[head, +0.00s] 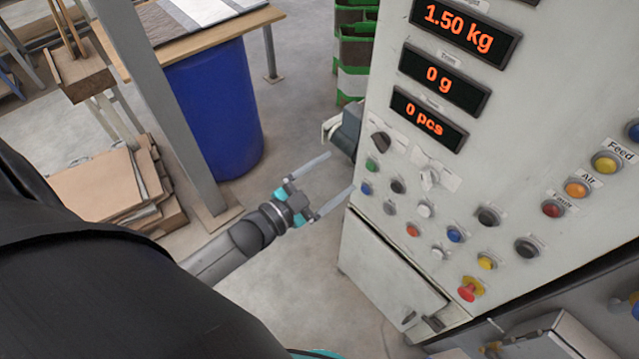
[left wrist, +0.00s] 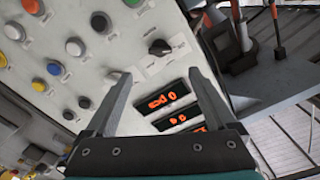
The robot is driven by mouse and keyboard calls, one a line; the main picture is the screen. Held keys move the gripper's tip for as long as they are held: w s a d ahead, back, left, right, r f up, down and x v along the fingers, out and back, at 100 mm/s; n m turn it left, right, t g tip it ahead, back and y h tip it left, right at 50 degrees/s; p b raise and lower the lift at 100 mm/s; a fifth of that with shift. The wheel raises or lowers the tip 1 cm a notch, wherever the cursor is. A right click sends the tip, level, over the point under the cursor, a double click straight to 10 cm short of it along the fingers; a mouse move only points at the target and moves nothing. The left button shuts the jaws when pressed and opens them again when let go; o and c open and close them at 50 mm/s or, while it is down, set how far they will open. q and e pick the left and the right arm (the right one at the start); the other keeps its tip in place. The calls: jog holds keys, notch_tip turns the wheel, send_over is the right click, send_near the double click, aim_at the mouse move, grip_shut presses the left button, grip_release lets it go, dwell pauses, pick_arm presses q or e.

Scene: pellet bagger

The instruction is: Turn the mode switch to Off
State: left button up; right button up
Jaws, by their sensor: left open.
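A black rotary knob (head: 380,142) sits at the left edge of the pale control panel, just below the lowest display. In the left wrist view the black knob (left wrist: 160,47) has small pale label plates around it. A paler selector switch (head: 428,180) with plates beside it sits to its lower right. The labels are too small to read, so I cannot tell which is the mode switch or its setting. My left gripper (head: 340,172) is open and empty, left of the panel, its fingers pointing toward the knob. In the left wrist view the knob appears between and beyond its fingertips (left wrist: 158,75). My right gripper is out of view.
Orange displays (head: 430,117) stand above the knob. Several coloured buttons (head: 454,234) and a red emergency stop (head: 470,289) lie below and right. A grey post (head: 160,100), blue barrel (head: 215,110) and stacked cardboard (head: 105,185) stand left. Floor below the gripper is clear.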

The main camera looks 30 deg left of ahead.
pick_arm(q)
jog(key=shift+v, duration=1.6)
jog(key=s+a+f+n+g+y+b, duration=0.1)
jog(key=s+f+n+g+y+b, duration=0.2)
jog(key=f, duration=0.8)
jog(key=s+a+f+g+b, duration=0.15)
jog(key=s+f+b, duration=0.25)
jog(key=f, duration=0.8)
jog(key=s+f+n+g+y+b, duration=0.2)
jog(key=s+f+g+b, duration=0.15)
jog(key=f, duration=0.75)
jog(key=s+d+f+n+g+y+b, duration=0.1)
jog(key=s+f+g+b, duration=0.6)
jog(key=s+f, duration=1.4)
jog(key=shift+s+d+f+n+g+b, duration=0.4)
jog(key=shift+d+n+b, duration=0.3)
jog(key=shift+d+b, duration=0.45)
jog(key=shift+s, duration=0.25)
